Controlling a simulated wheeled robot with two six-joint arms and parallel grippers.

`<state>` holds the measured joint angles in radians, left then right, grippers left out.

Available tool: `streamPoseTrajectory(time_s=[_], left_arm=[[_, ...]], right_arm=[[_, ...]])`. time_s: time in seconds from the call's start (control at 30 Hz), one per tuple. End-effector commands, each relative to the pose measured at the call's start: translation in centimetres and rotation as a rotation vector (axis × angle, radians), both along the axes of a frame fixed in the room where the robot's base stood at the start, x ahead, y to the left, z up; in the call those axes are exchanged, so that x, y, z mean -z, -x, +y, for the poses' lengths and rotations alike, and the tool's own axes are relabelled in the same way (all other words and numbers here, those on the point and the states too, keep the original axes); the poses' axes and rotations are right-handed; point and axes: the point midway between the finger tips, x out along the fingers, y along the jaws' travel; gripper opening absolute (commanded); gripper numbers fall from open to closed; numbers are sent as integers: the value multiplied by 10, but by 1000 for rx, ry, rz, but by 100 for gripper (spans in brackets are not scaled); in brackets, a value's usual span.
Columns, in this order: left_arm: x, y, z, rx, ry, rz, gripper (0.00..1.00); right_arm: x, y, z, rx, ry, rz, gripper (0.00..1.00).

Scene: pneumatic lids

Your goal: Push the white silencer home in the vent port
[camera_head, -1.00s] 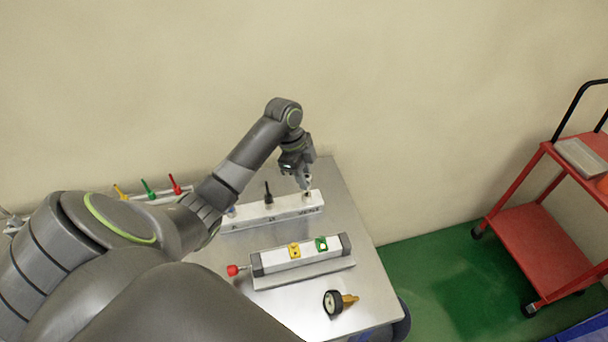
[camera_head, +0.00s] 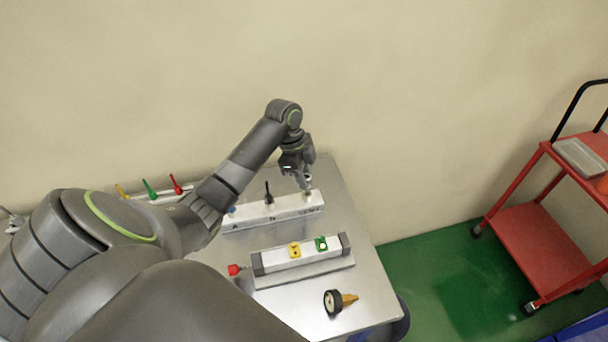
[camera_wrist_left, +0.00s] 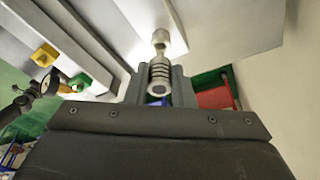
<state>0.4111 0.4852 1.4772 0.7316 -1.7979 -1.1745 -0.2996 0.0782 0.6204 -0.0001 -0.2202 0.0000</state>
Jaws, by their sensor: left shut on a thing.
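The white valve block (camera_head: 287,209) lies on the steel table, with small letters on its front face. My left gripper (camera_head: 306,186) points down over the block's right end, where the lettering appears to mark the vent port. In the left wrist view, my left gripper (camera_wrist_left: 155,90) is shut on a pale ribbed cylinder, the silencer (camera_wrist_left: 159,76). The silencer's far end lines up with a light fitting at the block; I cannot tell how deep it sits. The port's mouth is hidden. My right gripper is out of view.
A black plug (camera_head: 268,193) stands on the block's middle. A gauge (camera_head: 334,302) lies near the table's front edge. A red trolley (camera_head: 540,235) stands right.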

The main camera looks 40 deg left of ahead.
Motion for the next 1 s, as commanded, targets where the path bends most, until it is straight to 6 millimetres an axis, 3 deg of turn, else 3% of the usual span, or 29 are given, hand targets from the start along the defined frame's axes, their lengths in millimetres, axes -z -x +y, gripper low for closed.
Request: streamPoseTrajectory(time_s=[1.0], left_arm=[[11, 0, 0, 0, 1, 0, 0]], right_arm=[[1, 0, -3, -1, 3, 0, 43]])
